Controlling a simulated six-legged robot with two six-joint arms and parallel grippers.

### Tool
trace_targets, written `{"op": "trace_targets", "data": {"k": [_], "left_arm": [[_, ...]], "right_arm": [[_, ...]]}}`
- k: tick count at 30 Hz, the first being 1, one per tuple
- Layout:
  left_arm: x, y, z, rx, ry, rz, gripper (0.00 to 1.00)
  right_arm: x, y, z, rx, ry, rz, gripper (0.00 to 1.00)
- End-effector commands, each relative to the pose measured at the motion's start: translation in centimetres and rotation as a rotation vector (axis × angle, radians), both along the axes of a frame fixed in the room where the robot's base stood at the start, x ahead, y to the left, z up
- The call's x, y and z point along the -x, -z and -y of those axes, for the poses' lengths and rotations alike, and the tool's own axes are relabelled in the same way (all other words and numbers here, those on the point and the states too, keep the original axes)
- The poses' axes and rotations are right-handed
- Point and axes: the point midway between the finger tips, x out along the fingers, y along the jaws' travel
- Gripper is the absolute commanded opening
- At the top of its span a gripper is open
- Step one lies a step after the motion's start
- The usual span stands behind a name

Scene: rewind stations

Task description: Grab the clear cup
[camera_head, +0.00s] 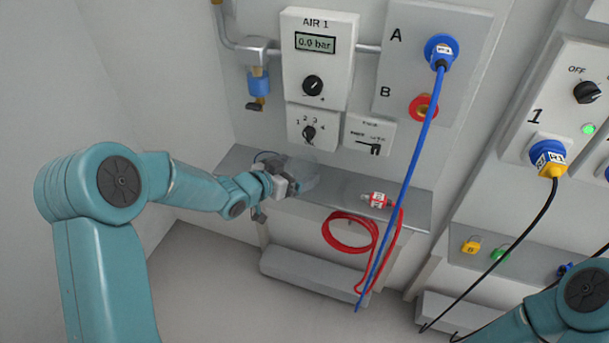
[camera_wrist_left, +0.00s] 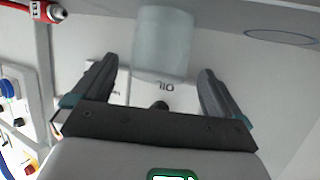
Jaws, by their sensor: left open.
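The clear cup (camera_wrist_left: 163,42) is a pale, see-through cylinder in the left wrist view. In the head view the cup (camera_head: 303,173) shows faintly on the grey shelf, partly behind my left gripper (camera_head: 287,186). In the left wrist view my left gripper (camera_wrist_left: 157,72) is open, with one finger to each side of the cup's near end. Gaps show between the cup and both fingers, and nothing is held. I cannot tell how deep the cup is between the fingers. My right arm shows at the lower right of the head view, but its gripper is out of view.
The grey shelf (camera_head: 345,192) bears a red plug (camera_head: 376,200) with a coiled red cable (camera_head: 347,236) hanging over the front. A blue cable (camera_head: 408,180) hangs before the shelf. The AIR 1 panel (camera_head: 316,60) is on the wall above. A circle outline (camera_wrist_left: 281,37) marks the shelf.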

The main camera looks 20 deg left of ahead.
Motion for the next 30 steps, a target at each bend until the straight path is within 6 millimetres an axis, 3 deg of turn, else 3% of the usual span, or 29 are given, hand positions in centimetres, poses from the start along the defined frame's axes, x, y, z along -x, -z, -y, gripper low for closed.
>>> {"op": "trace_targets", "data": {"k": [6, 15, 20, 30], "left_arm": [[-2.7, 1.5, 1.5, 0.000, 0.002, 0.000, 1.00], [-3.2, 1.7, 1.7, 0.000, 0.001, 0.000, 1.00], [-3.2, 1.7, 1.7, 0.000, 0.001, 0.000, 0.48], [-3.2, 1.5, 1.7, 0.000, 0.000, 0.000, 0.45]], "right_arm": [[0.0, 0.1, 0.0, 0.000, 0.000, 0.000, 1.00], [0.0, 0.1, 0.0, 0.000, 0.000, 0.000, 1.00], [0.0, 0.1, 0.0, 0.000, 0.000, 0.000, 1.00], [0.0, 0.1, 0.0, 0.000, 0.000, 0.000, 1.00]]}}
